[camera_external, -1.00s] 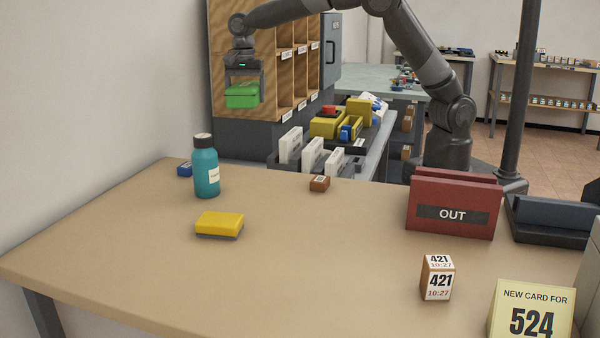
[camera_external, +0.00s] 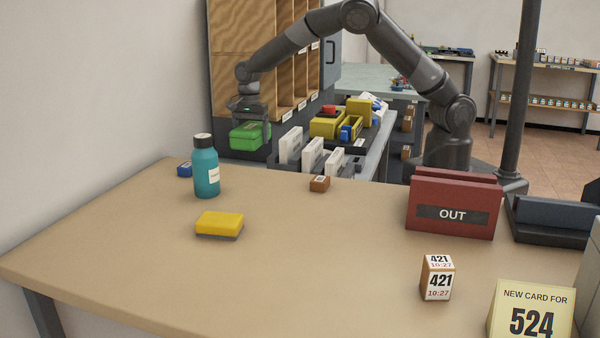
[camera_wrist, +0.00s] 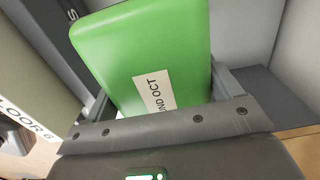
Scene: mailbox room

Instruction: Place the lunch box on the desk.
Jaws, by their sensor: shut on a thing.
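The lunch box (camera_external: 249,137) is a green box, seen beyond the far left edge of the desk. My gripper (camera_external: 249,124) is shut on it from above. In the wrist view the green lunch box (camera_wrist: 145,50) fills the space between the fingers and bears a white label ending in "ND OCT". The tan desk (camera_external: 300,250) fills the front of the external view. The lunch box is apart from the desk top, at the height of the counter behind; whether it touches anything below cannot be told.
A teal bottle (camera_external: 206,170) and a small blue item (camera_external: 185,170) stand at the desk's far left. A yellow sponge (camera_external: 219,224), a brown block (camera_external: 320,184), a 421 block (camera_external: 437,278) and a red OUT holder (camera_external: 452,208) are on it. The desk's middle is clear.

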